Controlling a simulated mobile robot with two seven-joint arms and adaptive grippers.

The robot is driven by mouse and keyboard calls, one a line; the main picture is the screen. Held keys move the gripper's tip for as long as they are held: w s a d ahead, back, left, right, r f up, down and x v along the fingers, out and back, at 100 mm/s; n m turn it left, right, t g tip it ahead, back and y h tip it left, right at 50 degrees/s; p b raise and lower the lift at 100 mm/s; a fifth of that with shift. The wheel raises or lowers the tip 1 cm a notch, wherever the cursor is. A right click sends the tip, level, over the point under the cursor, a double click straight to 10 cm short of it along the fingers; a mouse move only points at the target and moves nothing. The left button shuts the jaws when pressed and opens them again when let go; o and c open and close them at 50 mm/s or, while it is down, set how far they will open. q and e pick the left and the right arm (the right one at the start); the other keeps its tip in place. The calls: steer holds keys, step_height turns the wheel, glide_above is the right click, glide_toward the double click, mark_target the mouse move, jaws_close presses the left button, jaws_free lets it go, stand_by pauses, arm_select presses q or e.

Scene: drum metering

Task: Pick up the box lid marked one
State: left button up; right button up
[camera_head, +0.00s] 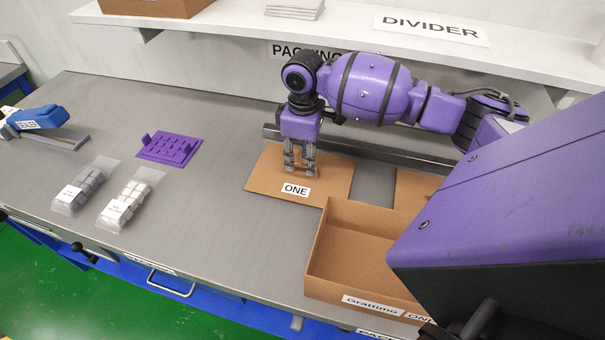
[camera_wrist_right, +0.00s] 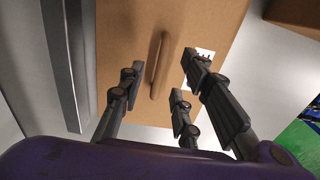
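The box lid marked one (camera_head: 265,178) is a flat brown cardboard sheet with a white "ONE" label, lying on the grey bench. In the right wrist view the lid (camera_wrist_right: 135,35) has a slim raised brown handle (camera_wrist_right: 158,65). My right gripper (camera_head: 301,170) points down over the lid, just behind the label. In the right wrist view the right gripper (camera_wrist_right: 158,90) is open, with fingers on both sides of the handle and a gap to each side. Whether the fingertips touch the lid cannot be told. My left gripper is not in view.
An open cardboard box (camera_head: 345,235) labelled "Grattimo ONE" stands right in front of the lid. Another brown sheet (camera_head: 415,185) lies to the right. A metal rail (camera_head: 375,150) runs behind. Bagged parts (camera_head: 130,200), a purple rack (camera_head: 170,149) and a blue sealer (camera_head: 38,118) sit left.

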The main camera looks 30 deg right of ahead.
mark_target(302, 166)
step_height(302, 166, down, 3)
steer(key=shift+w+f, duration=0.15)
jaws_close()
